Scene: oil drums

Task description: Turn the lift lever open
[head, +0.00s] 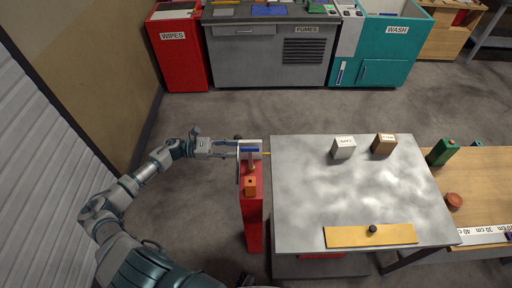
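A narrow red stand (253,222) rises left of the grey table. An orange block (250,186) sits on the stand just below the bar in the picture. My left gripper (235,150) reaches in from the left, its fingertips at the left edge of the housing. Its two fingers look apart with a gap between them. Whether they touch the bar is too small to tell. My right gripper is out of view.
The grey table (350,195) holds a white block (343,147), a brown block (383,144) and a yellow plate with a black knob (372,229). A wooden bench (485,185) stands at right. Red WIPES, grey FUMES and teal WASH cabinets line the back. The floor between is clear.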

